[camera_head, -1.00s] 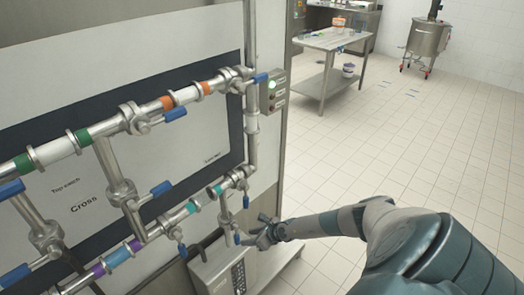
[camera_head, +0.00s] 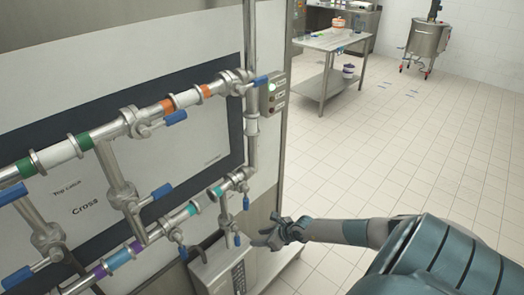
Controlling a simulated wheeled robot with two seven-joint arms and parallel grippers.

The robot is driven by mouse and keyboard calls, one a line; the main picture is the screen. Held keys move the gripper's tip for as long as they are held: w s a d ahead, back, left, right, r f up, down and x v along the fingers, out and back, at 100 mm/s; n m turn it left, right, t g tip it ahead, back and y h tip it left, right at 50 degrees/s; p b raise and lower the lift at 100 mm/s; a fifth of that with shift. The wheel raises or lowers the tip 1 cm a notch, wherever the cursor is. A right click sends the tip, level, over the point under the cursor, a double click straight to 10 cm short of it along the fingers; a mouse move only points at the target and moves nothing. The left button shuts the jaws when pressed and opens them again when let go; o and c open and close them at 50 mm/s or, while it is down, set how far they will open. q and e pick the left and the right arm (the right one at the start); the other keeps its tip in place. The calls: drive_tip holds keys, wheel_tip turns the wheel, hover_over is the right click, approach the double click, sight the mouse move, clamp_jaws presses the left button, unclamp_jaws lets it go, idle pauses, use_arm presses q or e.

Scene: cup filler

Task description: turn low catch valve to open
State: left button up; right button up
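Several blue-handled valves sit on steel pipes along the panel at left. No readable label says which one is the low catch valve. Nearest my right gripper, a small valve's blue handle (camera_head: 237,239) hangs down at the lower end of a short vertical pipe, and another blue handle (camera_head: 246,202) stands just above it. Another blue handle (camera_head: 183,252) hangs from the lower pipe further left. My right gripper (camera_head: 263,230) is just right of the nearest handle, its fingers spread and empty, with a visible gap to the handle. My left gripper is not in view.
A grey keypad box (camera_head: 222,270) is mounted below the valves. A button box (camera_head: 272,93) with a lit green light sits above. A steel table (camera_head: 335,40) and a wheeled vessel (camera_head: 427,40) stand far back. The tiled floor (camera_head: 430,140) at right is clear.

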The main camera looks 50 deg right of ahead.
drive_tip(key=shift+s+d+r, duration=0.15)
drive_tip(key=shift+s+r, duration=0.2)
drive_tip(key=shift+r, duration=0.05)
idle(1.3)
